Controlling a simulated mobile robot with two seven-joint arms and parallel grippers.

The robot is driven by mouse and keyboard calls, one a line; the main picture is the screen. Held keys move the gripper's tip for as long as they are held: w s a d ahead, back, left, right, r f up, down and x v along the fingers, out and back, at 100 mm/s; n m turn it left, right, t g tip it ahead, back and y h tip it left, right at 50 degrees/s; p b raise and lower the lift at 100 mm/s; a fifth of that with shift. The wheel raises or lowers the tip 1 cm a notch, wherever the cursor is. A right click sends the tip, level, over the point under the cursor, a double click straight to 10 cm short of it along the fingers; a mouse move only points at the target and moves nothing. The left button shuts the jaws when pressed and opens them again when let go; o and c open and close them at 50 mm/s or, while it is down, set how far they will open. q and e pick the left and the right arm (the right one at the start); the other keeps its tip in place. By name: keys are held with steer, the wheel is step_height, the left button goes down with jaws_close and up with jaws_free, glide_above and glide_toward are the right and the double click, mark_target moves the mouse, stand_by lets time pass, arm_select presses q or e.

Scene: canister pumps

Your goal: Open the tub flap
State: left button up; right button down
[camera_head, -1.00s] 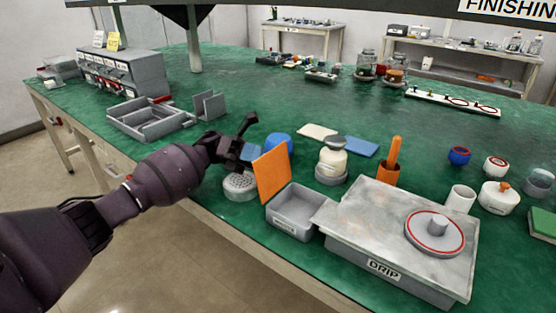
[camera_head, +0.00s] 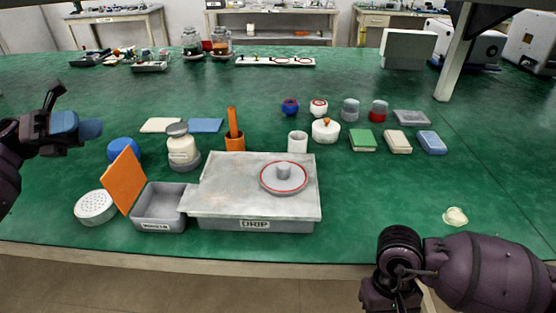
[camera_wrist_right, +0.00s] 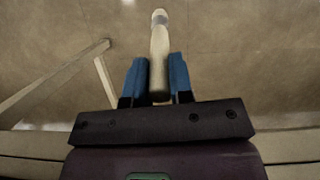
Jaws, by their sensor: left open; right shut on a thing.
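A grey open-topped tub (camera_head: 160,227) stands near the front edge of the table in the head view, its inside empty. A flat orange panel (camera_head: 123,182), which looks like its flap, stands tilted up at the tub's left side. Whether it is hinged there I cannot tell. My left gripper (camera_head: 88,128) is open, up and left of the panel and apart from it. My right gripper (camera_wrist_right: 160,80) is shut on a pale rod-like object (camera_wrist_right: 159,50) in the right wrist view, over the floor. In the head view the right gripper is mostly cut off at the bottom.
A white perforated round piece (camera_head: 95,207) sits left of the panel, with a blue round object (camera_head: 124,151) behind. The DRIP box (camera_head: 220,212) stands right of the tub. A cream jar (camera_head: 183,150) stands behind. Table room is free at the right.

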arm_select(q)
step_height(320, 180, up, 9)
steer(key=p, duration=0.1)
arm_select(e)
steer(key=r, duration=0.1)
steer(key=w+r, duration=0.1)
steer(key=r, duration=0.1)
steer(key=shift+t, duration=0.3)
steer(key=shift+s+f, duration=0.1)
steer(key=shift+s, duration=0.05)
